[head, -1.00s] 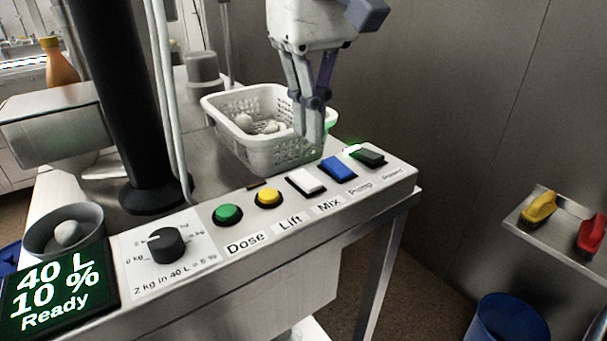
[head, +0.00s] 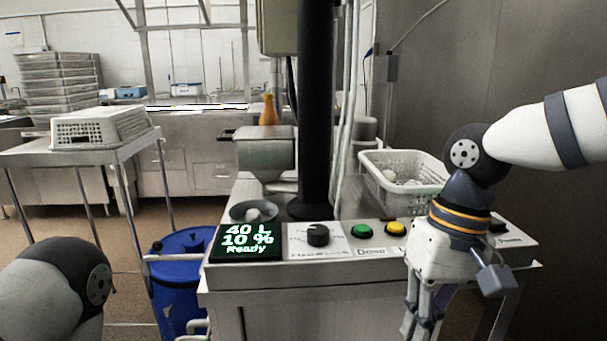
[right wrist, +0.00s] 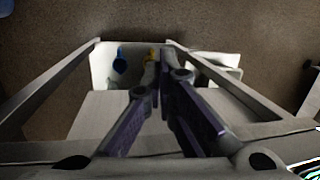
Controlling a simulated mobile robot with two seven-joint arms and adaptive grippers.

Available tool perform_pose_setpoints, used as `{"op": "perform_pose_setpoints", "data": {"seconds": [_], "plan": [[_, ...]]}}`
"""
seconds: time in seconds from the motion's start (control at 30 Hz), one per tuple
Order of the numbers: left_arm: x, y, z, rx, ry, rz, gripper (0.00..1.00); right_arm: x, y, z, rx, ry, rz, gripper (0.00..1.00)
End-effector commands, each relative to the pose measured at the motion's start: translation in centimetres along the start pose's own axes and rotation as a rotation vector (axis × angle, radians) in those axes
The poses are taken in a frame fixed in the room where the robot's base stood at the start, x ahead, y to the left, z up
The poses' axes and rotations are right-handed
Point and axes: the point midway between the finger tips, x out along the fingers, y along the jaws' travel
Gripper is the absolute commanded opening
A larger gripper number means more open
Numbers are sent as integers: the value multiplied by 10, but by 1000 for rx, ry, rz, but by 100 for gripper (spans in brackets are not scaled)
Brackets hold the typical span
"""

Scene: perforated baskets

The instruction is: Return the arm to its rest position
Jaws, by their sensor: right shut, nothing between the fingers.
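My right arm comes in from the right in the head view. Its gripper (head: 420,325) hangs pointing down in front of the control panel (head: 345,240), and its fingertips are near or past the bottom edge. In the right wrist view the fingers (right wrist: 163,62) are together with nothing between them. The arm covers the right part of the panel. A rounded link of my left arm shows at the lower left, but its gripper is out of view.
A white perforated basket (head: 400,199) with pale round items stands behind the panel. A dark column (head: 317,110) rises beside it. A blue barrel (head: 180,290) stands left of the machine. An upturned basket (head: 97,129) lies on a side table (head: 60,158). Floor is open between.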

Motion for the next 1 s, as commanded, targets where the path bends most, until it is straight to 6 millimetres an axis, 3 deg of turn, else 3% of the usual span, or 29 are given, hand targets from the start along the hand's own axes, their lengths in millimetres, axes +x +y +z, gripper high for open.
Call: {"op": "perform_pose_setpoints", "data": {"seconds": [0.03, 0.13, 0.2, 0.3, 0.4, 0.5, 0.6, 1.0], "plan": [[1, 0, 0, 0, -2, 0, 0, 42, -4, 6, 4, -41, -37, 0], [0, 0, 1, 0, -3, 0, 0, 127, -12, 26, 39, -81, -121, 0], [0, 0, 1, 0, -4, 0, 0, 189, -10, 54, 90, -97, -156, 0], [0, 0, 1, 0, -4, 0, 0, 265, 9, 111, 179, -89, -132, 0], [0, 0, 1, 0, -3, 0, 0, 308, 43, 170, 226, -60, -28, 0], [0, 0, 1, 0, -2, 0, 0, 322, 75, 212, 224, -32, 85, 0], [0, 0, 1, 0, -2, 0, 0, 323, 93, 232, 208, -12, 155, 0], [0, 0, 1, 0, -3, 0, 0, 322, 98, 234, 204, 1, 171, 0]]}}
